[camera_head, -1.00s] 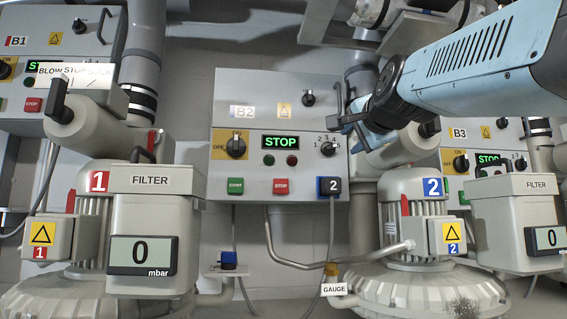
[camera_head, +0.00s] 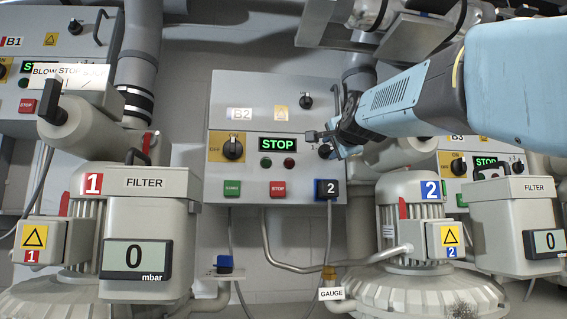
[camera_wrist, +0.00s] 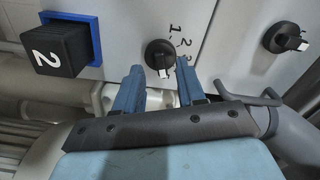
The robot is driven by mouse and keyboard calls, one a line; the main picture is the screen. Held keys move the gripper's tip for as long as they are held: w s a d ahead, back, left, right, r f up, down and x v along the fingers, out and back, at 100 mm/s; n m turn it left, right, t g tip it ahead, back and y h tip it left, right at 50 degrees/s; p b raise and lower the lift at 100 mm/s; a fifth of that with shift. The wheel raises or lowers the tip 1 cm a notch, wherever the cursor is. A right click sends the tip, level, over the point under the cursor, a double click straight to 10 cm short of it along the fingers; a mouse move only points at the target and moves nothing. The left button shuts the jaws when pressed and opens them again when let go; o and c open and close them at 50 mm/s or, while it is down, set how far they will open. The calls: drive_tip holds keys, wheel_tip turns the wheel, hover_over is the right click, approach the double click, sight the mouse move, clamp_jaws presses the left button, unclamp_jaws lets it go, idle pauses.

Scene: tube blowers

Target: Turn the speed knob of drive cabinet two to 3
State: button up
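Drive cabinet two (camera_head: 222,112), marked B2, stands in the middle of the head view, with its green display (camera_head: 277,144) reading STOP. Its black speed knob (camera_head: 324,151) is at the right of the panel, partly covered by my gripper (camera_head: 328,138), which also hides its numbers. In the wrist view the speed knob (camera_wrist: 159,54) shows a white mark at its lower edge, with printed 1, 2, 3 beside it. My gripper (camera_wrist: 160,67) is open there, one blue finger on each side just short of the knob; it appears not to be gripping it.
A black plug marked 2 (camera_head: 327,188) sits below the knob. Another black knob (camera_head: 306,101) is higher on the cabinet, also in the wrist view (camera_wrist: 284,38). Red (camera_head: 278,188) and green (camera_head: 232,187) buttons are lower left. Blower two (camera_head: 412,215) stands below right.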

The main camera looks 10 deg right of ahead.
drive_tip(key=shift+w, duration=0.8)
clamp_jaws()
